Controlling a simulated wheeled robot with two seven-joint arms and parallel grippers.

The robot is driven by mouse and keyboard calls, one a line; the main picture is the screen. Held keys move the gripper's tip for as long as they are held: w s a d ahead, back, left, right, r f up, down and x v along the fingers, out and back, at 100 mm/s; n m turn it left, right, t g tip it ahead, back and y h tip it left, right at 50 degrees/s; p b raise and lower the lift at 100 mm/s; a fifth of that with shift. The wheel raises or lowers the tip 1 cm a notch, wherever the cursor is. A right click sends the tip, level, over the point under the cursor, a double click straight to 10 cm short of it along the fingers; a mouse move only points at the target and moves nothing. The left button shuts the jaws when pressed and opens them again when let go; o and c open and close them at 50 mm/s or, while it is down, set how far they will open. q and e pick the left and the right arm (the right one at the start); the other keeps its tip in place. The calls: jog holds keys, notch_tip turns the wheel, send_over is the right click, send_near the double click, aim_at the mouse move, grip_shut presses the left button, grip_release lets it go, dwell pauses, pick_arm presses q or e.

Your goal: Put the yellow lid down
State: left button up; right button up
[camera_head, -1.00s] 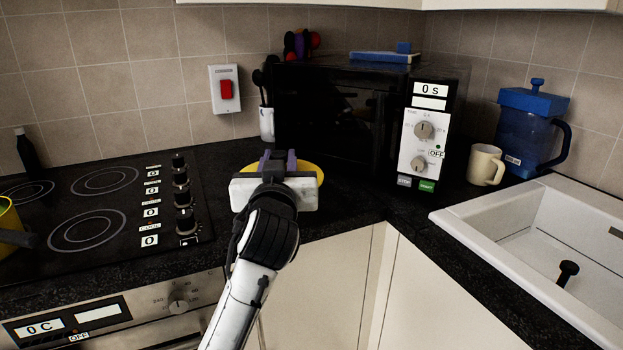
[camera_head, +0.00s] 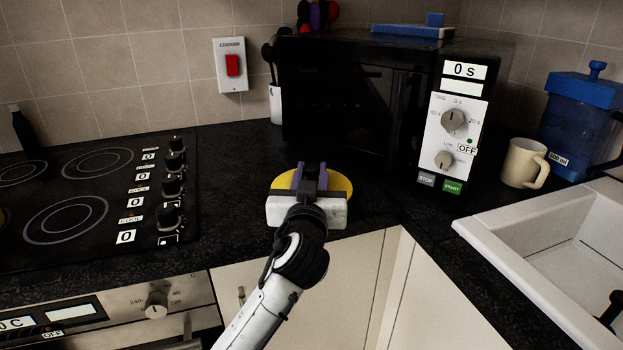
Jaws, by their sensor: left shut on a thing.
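The yellow lid (camera_head: 340,185) shows partly behind my left gripper (camera_head: 311,172), at the dark worktop (camera_head: 236,205) between the hob and the microwave. My left gripper is shut on the lid; its purple-grey fingers reach over the lid's middle. The gripper's white body hides the lid's near part. I cannot tell whether the lid touches the worktop.
The hob (camera_head: 65,220) with its row of knobs lies to the left. The black microwave (camera_head: 345,110) stands behind. A cream mug (camera_head: 523,163), a blue jug (camera_head: 580,125) and the white sink (camera_head: 545,245) are to the right. Worktop around the lid is clear.

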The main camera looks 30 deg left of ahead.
pick_arm(q)
jog(key=shift+f, duration=0.35)
jog(key=shift+f, duration=0.15)
jog(key=o, duration=1.1)
jog(key=shift+r, duration=0.3)
jog(key=v, duration=0.7)
jog(key=shift+s+d+f+b, duration=0.1)
jog(key=shift+s+d+b, duration=0.1)
jog(key=shift+b, duration=0.1)
